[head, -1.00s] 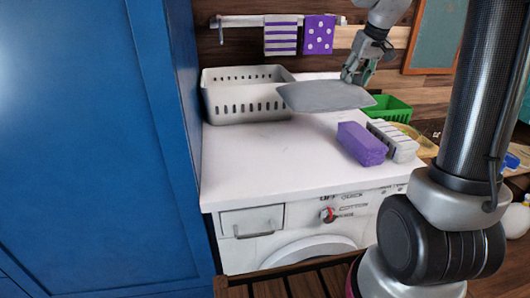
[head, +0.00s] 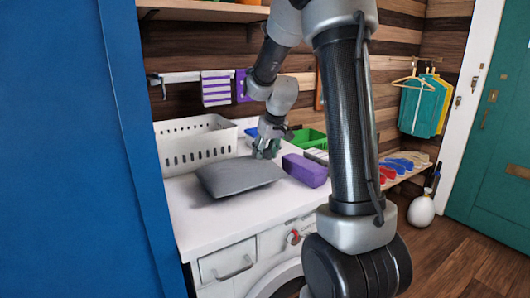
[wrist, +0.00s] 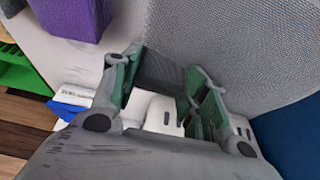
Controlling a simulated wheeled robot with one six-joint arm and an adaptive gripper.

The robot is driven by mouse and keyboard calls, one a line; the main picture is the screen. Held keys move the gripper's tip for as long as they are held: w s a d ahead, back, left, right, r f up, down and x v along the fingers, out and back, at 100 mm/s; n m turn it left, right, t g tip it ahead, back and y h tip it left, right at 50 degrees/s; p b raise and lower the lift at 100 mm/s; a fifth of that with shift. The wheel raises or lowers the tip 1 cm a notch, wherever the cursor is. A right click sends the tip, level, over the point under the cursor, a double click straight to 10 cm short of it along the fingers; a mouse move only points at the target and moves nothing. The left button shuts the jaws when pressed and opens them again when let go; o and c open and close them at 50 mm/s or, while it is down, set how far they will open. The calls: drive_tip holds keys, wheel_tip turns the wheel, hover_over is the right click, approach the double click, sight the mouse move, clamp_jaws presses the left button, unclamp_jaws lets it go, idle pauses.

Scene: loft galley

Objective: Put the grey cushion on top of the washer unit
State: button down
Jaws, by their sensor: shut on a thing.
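The grey cushion (head: 238,177) lies nearly flat, on or just above the white top of the washer unit (head: 205,225), at its middle-left. I cannot tell for sure whether it bears fully on the surface. My gripper (head: 266,152) is at the cushion's back right corner, shut on it. In the wrist view the cushion (wrist: 240,45) fills the upper right, and a part of it sits between the green-padded fingers of my gripper (wrist: 160,85).
A white perforated basket (head: 195,145) stands behind the cushion. A purple block (head: 305,169) is close to its right, with a green crate (head: 308,138) behind. A tall blue cabinet (head: 75,150) borders the washer on the left. A rail with purple towels (head: 216,88) hangs above.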

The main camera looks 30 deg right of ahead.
drive_tip(key=c, duration=0.8)
unclamp_jaws()
drive_tip(key=v, duration=1.2)
drive_tip(key=s+a, duration=0.2)
drive_tip(key=s, duration=0.6)
drive_tip(key=s+a+f, duration=0.1)
drive_tip(key=s+a, duration=0.2)
drive_tip(key=s, duration=0.6)
drive_tip(key=s+a, duration=0.2)
drive_tip(key=s, duration=0.7)
drive_tip(key=shift+s+a+f, duration=0.15)
drive_tip(key=shift+s+f, duration=0.05)
drive_tip(key=shift+f, duration=0.05)
